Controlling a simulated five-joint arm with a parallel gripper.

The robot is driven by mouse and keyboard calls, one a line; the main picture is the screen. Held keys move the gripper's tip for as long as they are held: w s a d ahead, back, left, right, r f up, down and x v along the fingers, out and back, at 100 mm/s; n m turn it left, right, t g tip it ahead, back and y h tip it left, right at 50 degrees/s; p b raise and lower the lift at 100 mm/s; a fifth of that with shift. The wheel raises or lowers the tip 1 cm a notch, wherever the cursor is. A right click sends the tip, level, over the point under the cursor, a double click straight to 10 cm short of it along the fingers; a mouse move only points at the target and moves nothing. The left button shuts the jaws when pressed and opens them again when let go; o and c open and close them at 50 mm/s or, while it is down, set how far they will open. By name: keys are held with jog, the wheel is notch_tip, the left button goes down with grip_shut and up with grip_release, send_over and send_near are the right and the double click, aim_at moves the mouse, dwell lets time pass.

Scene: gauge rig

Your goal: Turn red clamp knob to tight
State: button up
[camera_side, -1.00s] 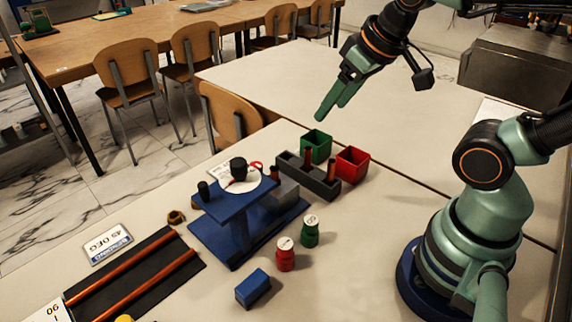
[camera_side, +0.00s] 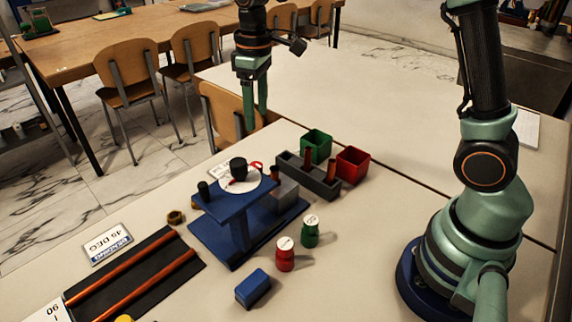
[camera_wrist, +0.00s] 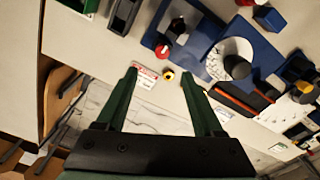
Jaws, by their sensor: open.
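The red clamp knob (camera_wrist: 162,51) shows in the wrist view beside the grey clamp block (camera_wrist: 178,30), left of a white dial disc (camera_wrist: 230,50) with a black cylinder. In the side view a red piece (camera_side: 258,166), likely the knob, shows behind the disc (camera_side: 262,186), partly hidden. The rig has a blue base (camera_side: 215,247). My gripper (camera_side: 256,120) is open and empty, pointing down, raised behind the rig. In the wrist view its fingertips (camera_wrist: 158,73) frame a label and a small yellow ring; the knob lies just beyond them.
A grey rack (camera_side: 322,188) with copper-coloured rods, a green bin (camera_side: 315,146) and a red bin (camera_side: 352,163) stand right of the rig. A red jar (camera_side: 285,256), a green jar (camera_side: 310,233) and a blue block (camera_side: 252,288) stand in front.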

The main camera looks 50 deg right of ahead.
aim_at(256, 164)
jog(key=f, duration=1.3)
jog(key=shift+w+a+f, duration=0.2)
jog(key=shift+w+a, duration=0.2)
grip_shut()
